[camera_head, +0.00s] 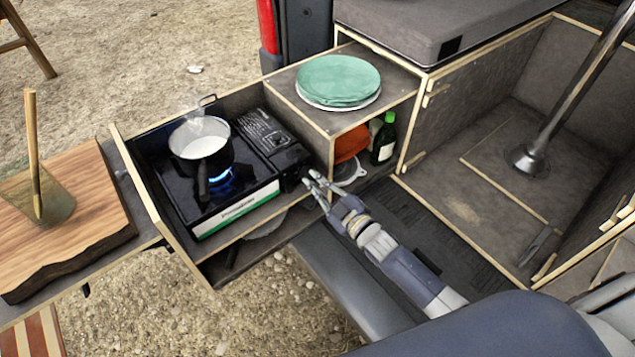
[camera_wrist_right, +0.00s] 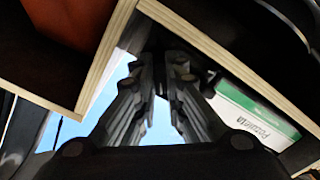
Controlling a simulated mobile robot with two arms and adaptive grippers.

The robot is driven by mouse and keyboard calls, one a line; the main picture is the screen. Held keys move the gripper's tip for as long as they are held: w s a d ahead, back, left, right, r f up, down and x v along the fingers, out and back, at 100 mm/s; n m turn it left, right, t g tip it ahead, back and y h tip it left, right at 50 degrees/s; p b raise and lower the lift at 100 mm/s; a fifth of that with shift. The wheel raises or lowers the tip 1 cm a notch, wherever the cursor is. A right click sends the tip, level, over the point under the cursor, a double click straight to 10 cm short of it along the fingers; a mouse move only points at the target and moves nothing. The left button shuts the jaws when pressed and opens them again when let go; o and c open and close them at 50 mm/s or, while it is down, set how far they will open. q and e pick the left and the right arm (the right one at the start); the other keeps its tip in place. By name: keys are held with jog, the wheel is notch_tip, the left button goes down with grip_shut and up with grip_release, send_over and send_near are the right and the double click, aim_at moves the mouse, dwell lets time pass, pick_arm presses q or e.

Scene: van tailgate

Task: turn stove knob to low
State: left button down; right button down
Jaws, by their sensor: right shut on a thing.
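A black portable gas stove (camera_head: 185,190) with a white and green front stands in the pulled-out drawer. A blue flame (camera_head: 222,180) burns under a pot of white liquid (camera_head: 200,138). The stove knob (camera_head: 304,172) is at the right end of the stove, largely hidden by my fingers. My right gripper (camera_head: 313,184) is at that end, shut on the knob. In the right wrist view my fingers (camera_wrist_right: 162,75) converge beside the stove front (camera_wrist_right: 250,118); the knob's setting cannot be read. My left gripper is not in view.
Wooden drawer walls (camera_head: 160,215) surround the stove closely. A shelf box with green plates (camera_head: 338,80) stands behind it, with a dark bottle (camera_head: 384,138) and an orange item (camera_head: 350,143) inside.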

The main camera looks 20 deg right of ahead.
jog(key=c, duration=1.7)
grip_release()
jog(key=shift+o, duration=0.2)
jog(key=v, duration=1.2)
